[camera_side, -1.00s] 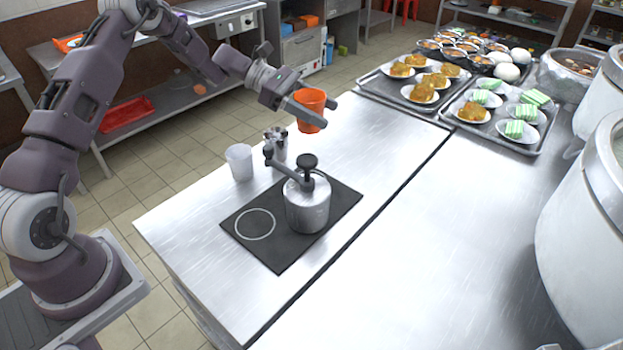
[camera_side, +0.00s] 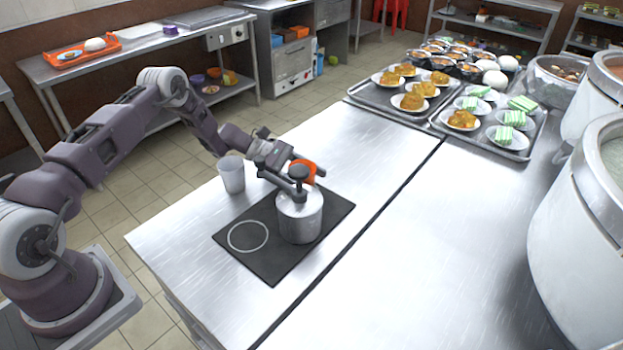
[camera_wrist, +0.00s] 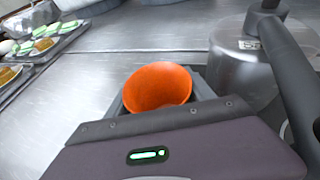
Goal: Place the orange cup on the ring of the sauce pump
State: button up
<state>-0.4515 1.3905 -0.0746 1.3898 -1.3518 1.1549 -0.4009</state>
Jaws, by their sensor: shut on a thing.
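The orange cup (camera_side: 309,176) is between the jaws of my gripper (camera_side: 302,167), which is shut on it. It is behind the sauce pump (camera_side: 300,217), partly hidden by the pump head and my gripper. In the wrist view, the orange cup (camera_wrist: 157,86) shows its open mouth, with the steel pump (camera_wrist: 240,62) to its right. I cannot tell whether the cup touches the counter. The sauce pump stands on a black mat (camera_side: 275,262). The mat's white ring (camera_side: 248,236) is empty, left of the pump body.
A translucent white cup (camera_side: 231,175) stands on the counter left of my gripper. Trays of food (camera_side: 405,112) are at the back right, and large pots (camera_side: 585,215) line the right side. The front and middle right of the steel counter (camera_side: 420,250) are clear.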

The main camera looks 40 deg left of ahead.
jog(key=o, duration=1.1)
jog(key=v, duration=1.2)
jog(key=shift+r, duration=0.1)
